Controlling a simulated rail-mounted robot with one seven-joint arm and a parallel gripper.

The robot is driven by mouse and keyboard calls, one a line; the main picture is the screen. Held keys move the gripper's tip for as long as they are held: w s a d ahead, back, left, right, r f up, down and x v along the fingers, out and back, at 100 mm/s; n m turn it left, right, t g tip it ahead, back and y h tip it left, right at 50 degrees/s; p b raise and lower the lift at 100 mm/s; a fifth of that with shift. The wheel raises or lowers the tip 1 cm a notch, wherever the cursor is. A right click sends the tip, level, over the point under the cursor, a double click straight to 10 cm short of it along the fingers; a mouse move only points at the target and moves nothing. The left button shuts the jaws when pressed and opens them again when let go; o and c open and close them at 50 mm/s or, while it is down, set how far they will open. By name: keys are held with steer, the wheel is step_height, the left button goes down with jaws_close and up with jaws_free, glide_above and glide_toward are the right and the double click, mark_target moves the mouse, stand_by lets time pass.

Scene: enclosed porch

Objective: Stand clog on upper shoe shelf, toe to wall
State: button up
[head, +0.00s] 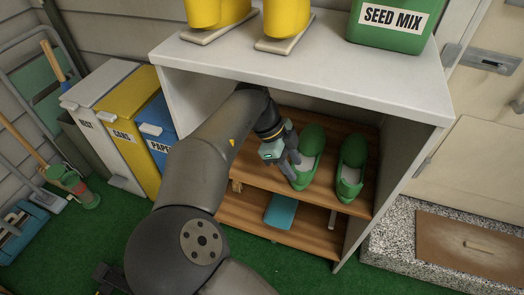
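Two green clogs are on the wooden upper shelf (262,182) inside the white shoe cabinet. The left clog (313,137) and the right clog (353,149) both have their closed toes toward the back and their pale openings toward the front. My gripper (291,162) reaches in from the left, with its fingers at the left side of the left clog's opening. The clog edge between the fingers is too small to make out, so I cannot tell whether they grip it. The left clog looks slightly tilted; whether its sole touches the shelf is unclear.
The cabinet top (320,62) overhangs the shelves and bears yellow boots (286,18) and a green seed mix box (390,22). A teal item (281,211) lies on the lower shelf. The right side panel (398,165) stands near the right clog. Bins (128,100) stand left.

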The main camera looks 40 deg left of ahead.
steer(key=s+a+p, duration=0.1)
steer(key=a, duration=0.1)
steer(key=s+a, duration=0.1)
steer(key=a, duration=0.2)
steer(key=s+a+p, duration=0.1)
steer(key=a, duration=0.2)
steer(key=shift+s+a+p, duration=0.1)
steer(key=shift+s+p, duration=0.15)
steer(key=shift+p, duration=0.1)
steer(key=shift+s+a+f, duration=0.1)
steer(key=shift+s+a, duration=0.2)
steer(key=shift+a, duration=0.3)
